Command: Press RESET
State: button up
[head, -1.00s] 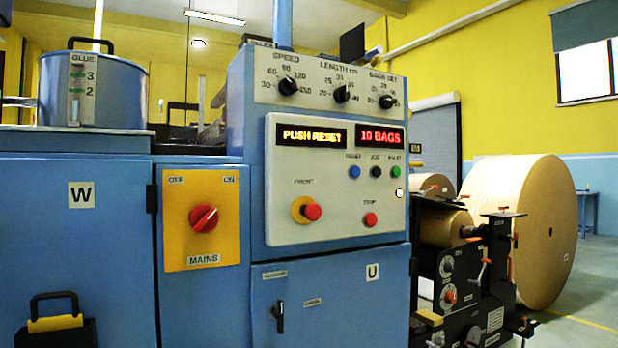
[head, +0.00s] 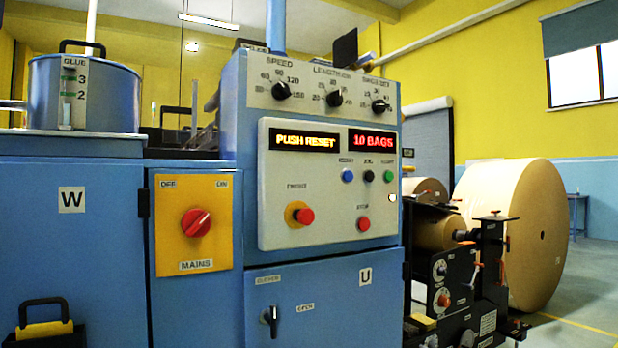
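The blue RESET button (head: 348,175) sits on the pale control panel (head: 330,225), below the displays. It is the leftmost of a row of three, beside a black button (head: 369,176) and a green button (head: 389,176). Its small label is blurred. The left display (head: 307,140) reads PUSH RESET in yellow, and the right display (head: 372,143) reads 10 BAGS in red. My gripper does not show in this view.
Red buttons (head: 305,216) and (head: 364,224) sit lower on the panel. The red MAINS switch (head: 196,223) is on a yellow plate to the left. A black roll stand (head: 465,280) and large kraft roll (head: 515,232) stand at right. Floor shows at far right.

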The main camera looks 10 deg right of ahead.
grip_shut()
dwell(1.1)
